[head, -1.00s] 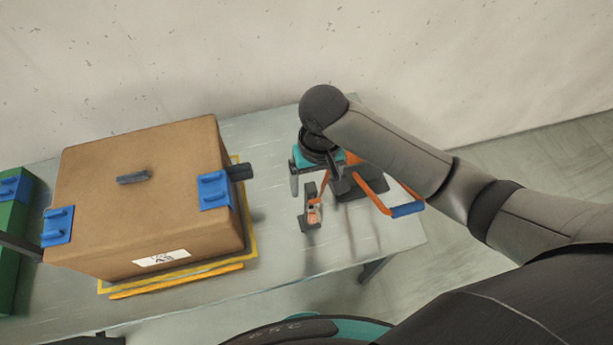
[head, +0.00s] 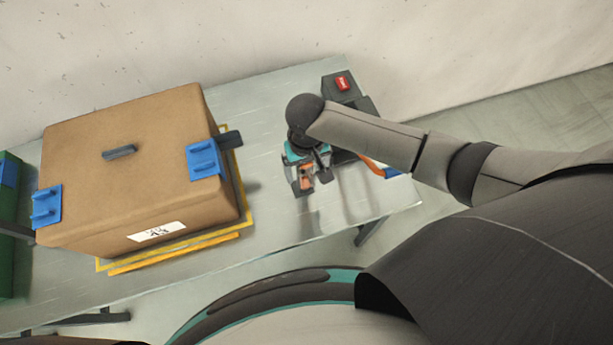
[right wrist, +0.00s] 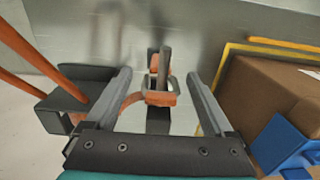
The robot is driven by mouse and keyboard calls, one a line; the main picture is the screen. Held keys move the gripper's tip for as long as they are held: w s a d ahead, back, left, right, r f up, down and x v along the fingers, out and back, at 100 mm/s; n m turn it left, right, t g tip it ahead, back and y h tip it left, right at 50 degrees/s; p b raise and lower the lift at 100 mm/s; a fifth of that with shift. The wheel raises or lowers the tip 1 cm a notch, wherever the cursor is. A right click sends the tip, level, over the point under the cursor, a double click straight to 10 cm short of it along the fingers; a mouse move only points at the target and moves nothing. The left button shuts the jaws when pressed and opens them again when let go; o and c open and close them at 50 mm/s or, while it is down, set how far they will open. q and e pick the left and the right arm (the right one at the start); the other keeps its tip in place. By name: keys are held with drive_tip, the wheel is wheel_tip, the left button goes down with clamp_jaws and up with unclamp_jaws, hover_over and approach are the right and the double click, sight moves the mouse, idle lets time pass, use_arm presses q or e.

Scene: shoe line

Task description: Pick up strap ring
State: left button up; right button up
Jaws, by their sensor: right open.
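The strap ring (right wrist: 160,91) is a grey ring on an orange strap, by a dark upright post, in the middle of the right wrist view. My right gripper (right wrist: 158,76) is open, with one finger on each side of the ring and visible gaps to it. In the head view the right gripper (head: 300,183) is low over the right part of the table, around the orange strap (head: 306,173). My wrist hides part of this spot there. My left gripper is not in view.
A large brown box (head: 130,170) with blue clips stands on a yellow-edged base on the table (head: 270,120), left of the gripper. A dark unit with a red label (head: 342,83) is behind my wrist. An orange-and-blue handle (head: 378,169) is to the right.

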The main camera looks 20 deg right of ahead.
sight(305, 183)
drive_tip(key=shift+f, duration=1.6)
clamp_jaws()
